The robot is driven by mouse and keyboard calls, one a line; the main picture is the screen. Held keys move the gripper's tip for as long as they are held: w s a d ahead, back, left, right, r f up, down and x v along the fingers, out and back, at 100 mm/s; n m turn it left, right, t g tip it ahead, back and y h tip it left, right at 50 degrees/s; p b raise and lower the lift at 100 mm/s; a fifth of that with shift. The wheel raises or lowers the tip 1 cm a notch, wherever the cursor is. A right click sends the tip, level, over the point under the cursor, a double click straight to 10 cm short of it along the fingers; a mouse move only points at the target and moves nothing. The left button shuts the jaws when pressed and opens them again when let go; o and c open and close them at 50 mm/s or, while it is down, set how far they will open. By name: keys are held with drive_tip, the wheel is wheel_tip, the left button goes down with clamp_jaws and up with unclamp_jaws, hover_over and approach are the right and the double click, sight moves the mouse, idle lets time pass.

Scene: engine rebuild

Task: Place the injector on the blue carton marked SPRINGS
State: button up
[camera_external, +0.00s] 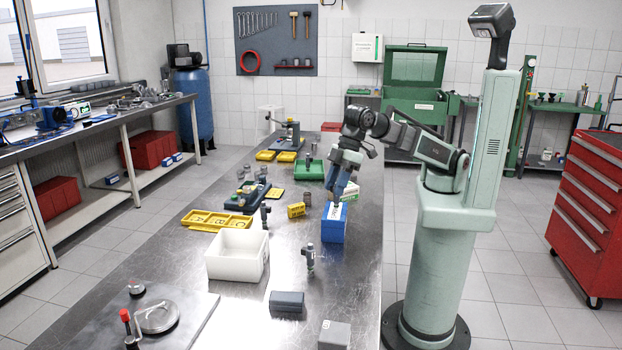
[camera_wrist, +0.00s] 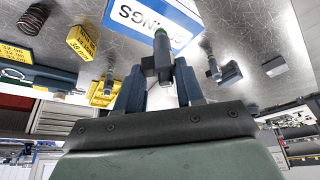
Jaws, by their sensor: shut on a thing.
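The blue carton (camera_external: 332,230) with a white top stands on the metal bench. In the wrist view its white face reads SPRINGS (camera_wrist: 139,14). My gripper (camera_external: 338,197) points down right over the carton in the outside view. In the wrist view my gripper (camera_wrist: 160,85) is shut on a dark injector (camera_wrist: 162,52) with a greenish tip, held between the two fingers. The injector's tip overlaps the lettered face in that view. I cannot tell whether it touches the carton. In the outside view the held injector is mostly hidden by the fingers.
A small yellow carton (camera_external: 297,210) stands left of the blue one. Another injector-like part (camera_external: 309,258) stands upright in front. A white bin (camera_external: 237,255), yellow trays (camera_external: 217,220), a green tray (camera_external: 310,170) and grey boxes (camera_external: 287,302) share the bench.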

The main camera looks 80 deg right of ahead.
drive_tip(key=shift+f, duration=0.4)
drive_tip(key=shift+f, duration=0.1)
drive_tip(key=o, duration=1)
drive_tip(key=shift+o, duration=0.2)
drive_tip(key=v, duration=1.2)
